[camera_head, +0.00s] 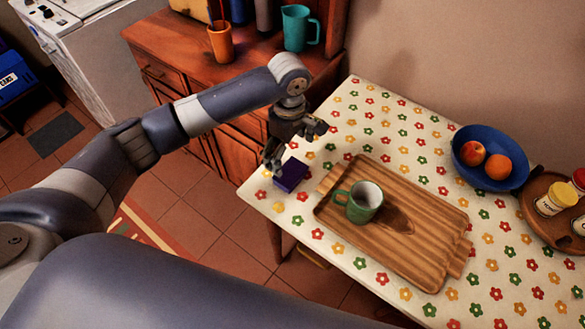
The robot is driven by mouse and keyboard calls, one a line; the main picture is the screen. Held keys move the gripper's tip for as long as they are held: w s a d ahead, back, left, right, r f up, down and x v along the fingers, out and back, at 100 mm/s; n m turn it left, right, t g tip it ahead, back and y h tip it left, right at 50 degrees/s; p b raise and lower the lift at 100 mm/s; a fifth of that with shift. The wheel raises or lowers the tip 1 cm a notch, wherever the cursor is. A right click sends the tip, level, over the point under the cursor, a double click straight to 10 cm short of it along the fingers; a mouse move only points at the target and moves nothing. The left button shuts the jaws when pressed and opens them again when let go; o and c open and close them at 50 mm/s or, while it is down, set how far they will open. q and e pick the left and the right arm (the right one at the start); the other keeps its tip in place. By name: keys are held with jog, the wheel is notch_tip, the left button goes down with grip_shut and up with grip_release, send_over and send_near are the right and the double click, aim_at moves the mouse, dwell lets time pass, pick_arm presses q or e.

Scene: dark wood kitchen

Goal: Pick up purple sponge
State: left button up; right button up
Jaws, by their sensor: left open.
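The purple sponge (291,174) is a small dark purple block on the flowered tablecloth, near the table's left corner. My left gripper (293,152) is just above and behind the sponge in the head view. Its fingers are spread, one toward the left of the sponge and one to the upper right. It is open, and nothing shows between the fingers. I cannot tell whether a finger touches the sponge. My right gripper is not in view.
A wooden tray (420,262) with a green mug (359,203) lies just right of the sponge. A blue fruit bowl (512,172) and a round wooden stand (536,203) with jars are farther right. A wooden cabinet (185,50) stands behind my left arm.

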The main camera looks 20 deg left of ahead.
aim_at(287, 170)
pick_arm(q)
jog(key=shift+s+f, duration=0.2)
jog(key=shift+f, duration=1.05)
jog(key=f, duration=0.5)
jog(key=shift+a+p, duration=0.3)
jog(key=shift+a, duration=0.05)
jog(key=shift+f, duration=0.1)
jog(key=shift+c, duration=0.3)
jog(key=c, duration=0.7)
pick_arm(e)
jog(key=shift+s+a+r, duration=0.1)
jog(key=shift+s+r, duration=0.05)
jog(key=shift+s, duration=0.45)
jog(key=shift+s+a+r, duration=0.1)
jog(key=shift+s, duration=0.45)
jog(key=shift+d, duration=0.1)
